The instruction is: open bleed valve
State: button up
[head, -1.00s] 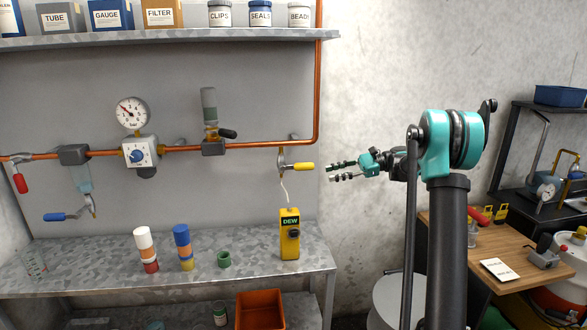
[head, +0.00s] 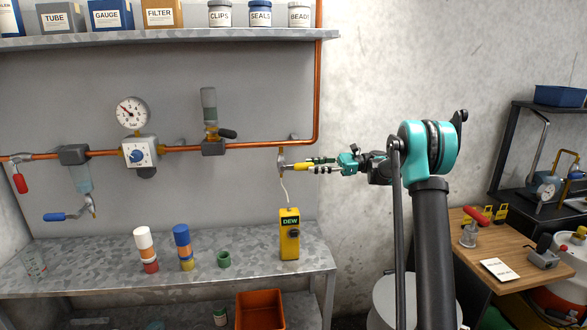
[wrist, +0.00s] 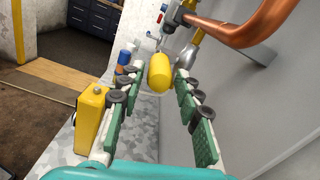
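The bleed valve (head: 281,161) hangs from the right end of the copper pipe, with its yellow lever handle (head: 302,167) pointing right. A thin white tube runs down from it. My gripper (head: 318,166) has come in from the right at the handle's height. In the wrist view, the yellow handle (wrist: 160,72) lies between the far ends of the two green-padded fingers (wrist: 156,95). The fingers are apart, with gaps visible on both sides of the handle, so the gripper is open around its end.
The yellow DEW meter (head: 290,236) stands on the metal bench below the valve; it shows at left in the wrist view (wrist: 91,122). The copper pipe (head: 317,80) rises beside the valve. A dial gauge (head: 132,112) and a regulator are further left. A wooden table (head: 485,245) stands at right.

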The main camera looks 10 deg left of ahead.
aim_at(296, 167)
jog(key=x, duration=0.8)
grip_shut()
dwell(0.4)
